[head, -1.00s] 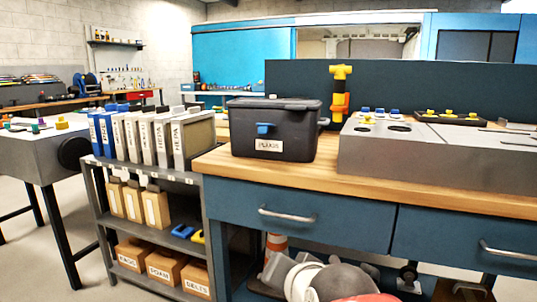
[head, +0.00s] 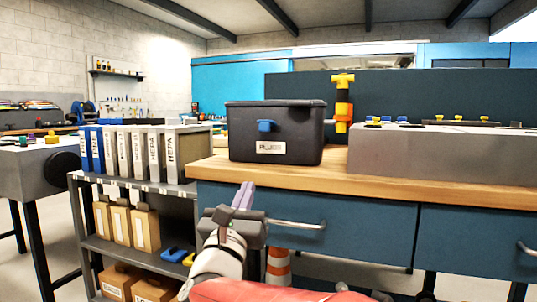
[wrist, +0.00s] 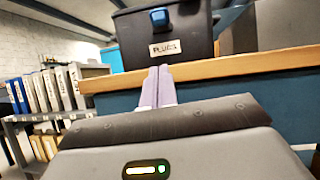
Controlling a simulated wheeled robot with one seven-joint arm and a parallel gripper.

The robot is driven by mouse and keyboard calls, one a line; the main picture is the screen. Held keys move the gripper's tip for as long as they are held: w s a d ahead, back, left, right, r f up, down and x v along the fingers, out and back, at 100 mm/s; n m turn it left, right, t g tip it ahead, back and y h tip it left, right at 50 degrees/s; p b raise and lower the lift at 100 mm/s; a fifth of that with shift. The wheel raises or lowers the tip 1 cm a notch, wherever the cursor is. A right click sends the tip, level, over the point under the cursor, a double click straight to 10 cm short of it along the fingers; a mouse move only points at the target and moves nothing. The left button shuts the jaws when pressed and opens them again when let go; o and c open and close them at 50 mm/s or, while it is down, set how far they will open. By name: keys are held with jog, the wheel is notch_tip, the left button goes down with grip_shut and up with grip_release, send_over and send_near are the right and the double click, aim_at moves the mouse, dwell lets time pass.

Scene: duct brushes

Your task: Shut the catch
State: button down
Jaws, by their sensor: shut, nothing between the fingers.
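A dark grey lidded box labelled PLUGS (head: 275,133) stands on the wooden bench top (head: 330,170), near its left end. Its blue catch (head: 266,126) is on the front face, just below the lid. The lid looks down on the box; I cannot tell exactly how the catch sits. In the wrist view the blue catch (wrist: 159,17) shows near the top edge, above the PLUGS label (wrist: 165,49). My gripper (head: 245,190) is shut and empty. It points up, in front of the bench and below the box, apart from the catch.
The bench edge (wrist: 235,63) lies between my gripper and the box. A drawer handle (head: 295,224) is close by my gripper. A shelf with several binders (head: 148,150) stands at the left. A yellow and orange valve pipe (head: 343,103) rises right of the box.

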aim_at(267, 128)
jog(key=shift+d+m+h, duration=0.1)
jog(key=shift+m+h, duration=0.3)
jog(key=shift+m, duration=0.1)
jog(key=s+r+p+x, duration=0.1)
jog(key=r+p+x, duration=0.1)
jog(key=x, duration=1)
jog(key=shift+w+r+p, duration=0.2)
jog(key=shift+r+p, duration=0.2)
jog(key=shift+p, duration=0.25)
jog(key=shift+r, duration=0.1)
